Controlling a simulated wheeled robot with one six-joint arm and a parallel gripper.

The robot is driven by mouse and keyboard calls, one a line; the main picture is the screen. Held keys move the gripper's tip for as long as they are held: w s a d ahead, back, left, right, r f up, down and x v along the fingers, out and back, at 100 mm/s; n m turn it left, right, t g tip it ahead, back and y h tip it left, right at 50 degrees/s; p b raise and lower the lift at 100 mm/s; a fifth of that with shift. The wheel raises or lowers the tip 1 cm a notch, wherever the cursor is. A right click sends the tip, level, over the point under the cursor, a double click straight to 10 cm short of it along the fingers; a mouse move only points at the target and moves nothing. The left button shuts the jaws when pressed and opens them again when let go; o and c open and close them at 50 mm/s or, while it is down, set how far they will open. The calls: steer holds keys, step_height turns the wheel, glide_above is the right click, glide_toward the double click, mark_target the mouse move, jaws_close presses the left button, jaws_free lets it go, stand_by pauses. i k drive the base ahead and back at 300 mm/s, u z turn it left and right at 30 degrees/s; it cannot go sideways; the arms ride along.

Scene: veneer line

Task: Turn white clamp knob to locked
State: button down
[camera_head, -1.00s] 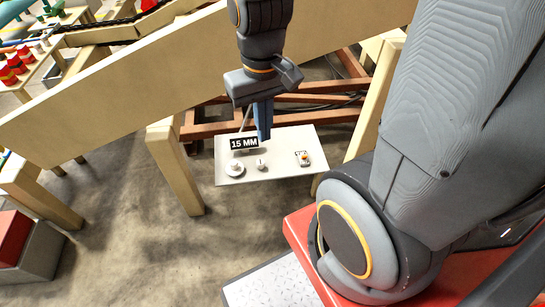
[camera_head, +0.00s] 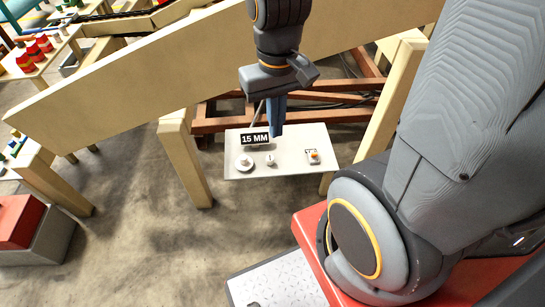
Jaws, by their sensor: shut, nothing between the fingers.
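A pale panel (camera_head: 290,172) carries a round white knob (camera_head: 244,163) at its left and a smaller whitish knob (camera_head: 270,160) beside it. I cannot tell which of the two is the clamp knob, and their pointer marks are too small to read. My gripper (camera_head: 277,131) points down over the panel's far part, its blue fingers together and empty. It appears above and behind the smaller knob, apart from both knobs.
A black "15 MM" sign (camera_head: 255,139) stands at the panel's far left. An orange button (camera_head: 313,155) sits on its right. A long wooden beam (camera_head: 140,72) and wooden legs (camera_head: 186,160) surround the panel. A red-topped box (camera_head: 20,222) stands left. Floor in front is clear.

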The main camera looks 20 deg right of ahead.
mark_target(270, 158)
steer(key=u, duration=1.15)
steer(key=k, duration=0.7)
steer(key=z, duration=1.15)
